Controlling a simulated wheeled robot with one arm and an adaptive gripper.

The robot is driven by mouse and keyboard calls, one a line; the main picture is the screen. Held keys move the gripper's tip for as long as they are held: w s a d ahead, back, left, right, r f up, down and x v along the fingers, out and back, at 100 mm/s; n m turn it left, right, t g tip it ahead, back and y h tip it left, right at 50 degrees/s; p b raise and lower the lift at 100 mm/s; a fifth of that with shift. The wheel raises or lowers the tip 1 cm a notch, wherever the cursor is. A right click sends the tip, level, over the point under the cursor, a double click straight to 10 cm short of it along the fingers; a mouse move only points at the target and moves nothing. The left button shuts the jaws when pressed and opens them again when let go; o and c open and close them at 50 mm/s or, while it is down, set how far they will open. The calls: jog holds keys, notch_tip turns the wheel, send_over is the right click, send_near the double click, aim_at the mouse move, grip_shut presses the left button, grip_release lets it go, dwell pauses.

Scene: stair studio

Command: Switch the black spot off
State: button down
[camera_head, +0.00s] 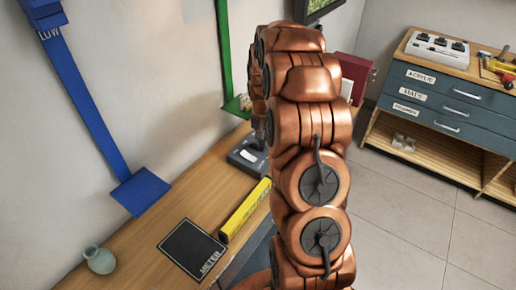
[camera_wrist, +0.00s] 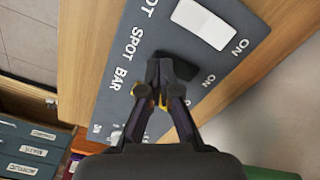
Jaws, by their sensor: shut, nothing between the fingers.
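The grey switch panel (camera_wrist: 240,75) fills the upper middle of the wrist view, with white lettering reading SPOT, BAR and ON. A dark rocker (camera_wrist: 185,68) sits beside a SPOT label, partly hidden behind my fingers. Which way it is tipped I cannot tell. My gripper (camera_wrist: 164,68) is shut and empty, its tips over or against the dark rocker; contact is unclear. A white rocker (camera_wrist: 205,23) lies above it in the picture. In the head view the panel (camera_head: 240,157) stands on the wooden bench, partly hidden by my arm, which also hides my gripper.
A yellow level (camera_head: 245,210), a black METER mat (camera_head: 192,248) and a small vase (camera_head: 99,260) are on the bench (camera_head: 150,225). Blue (camera_head: 141,191) and green (camera_head: 236,106) brackets stand by the wall. A drawer cabinet (camera_head: 436,100) stands right, with clear floor before it.

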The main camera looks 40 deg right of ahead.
jog(key=shift+f, duration=0.5)
jog(key=shift+r, duration=0.1)
dwell(0.3)
jog(key=shift+r, duration=3.45)
